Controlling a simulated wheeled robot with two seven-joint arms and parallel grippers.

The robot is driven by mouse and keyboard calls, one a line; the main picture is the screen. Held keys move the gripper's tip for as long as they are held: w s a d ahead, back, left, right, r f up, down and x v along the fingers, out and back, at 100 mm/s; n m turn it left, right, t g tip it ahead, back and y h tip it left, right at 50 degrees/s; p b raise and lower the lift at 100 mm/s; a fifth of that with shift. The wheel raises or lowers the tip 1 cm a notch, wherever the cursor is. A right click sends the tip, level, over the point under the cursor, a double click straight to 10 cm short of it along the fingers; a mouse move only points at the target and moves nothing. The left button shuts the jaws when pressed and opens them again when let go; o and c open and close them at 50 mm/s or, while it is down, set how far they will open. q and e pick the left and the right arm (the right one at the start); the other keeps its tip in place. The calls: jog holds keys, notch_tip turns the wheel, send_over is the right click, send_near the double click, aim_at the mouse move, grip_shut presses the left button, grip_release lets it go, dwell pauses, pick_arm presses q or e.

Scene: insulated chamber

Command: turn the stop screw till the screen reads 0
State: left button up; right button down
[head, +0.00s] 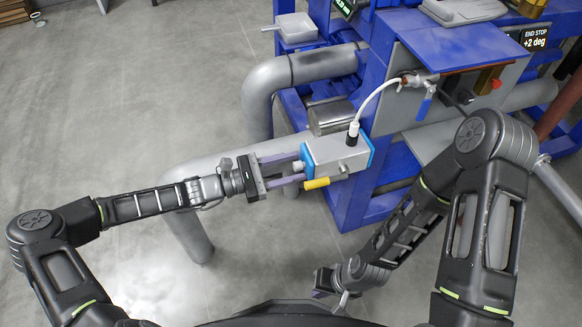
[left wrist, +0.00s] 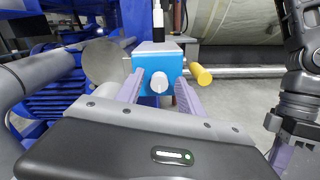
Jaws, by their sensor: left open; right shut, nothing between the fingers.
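The screen (head: 535,38) at the top right in the head view is labelled END STOP and reads +2 deg. A pale round knob (head: 298,165), which looks like the stop screw, sticks out of the left end of a grey box with blue ends (head: 335,155). My left gripper (head: 299,167) is open, with its fingers either side of the knob. The left wrist view shows the knob (left wrist: 159,82) between the fingers, with gaps at both sides. My right gripper (head: 320,294) is shut and empty, low in the head view, away from the box.
A yellow handle (head: 317,184) juts out beside the knob. A white cable (head: 372,100) runs from the box top to a valve with a blue lever (head: 425,108). Thick grey pipes (head: 262,90) and a blue frame (head: 365,210) stand close by. The floor at left is clear.

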pick_arm(q)
jog(key=shift+c, duration=0.3)
grip_shut()
dwell(0.4)
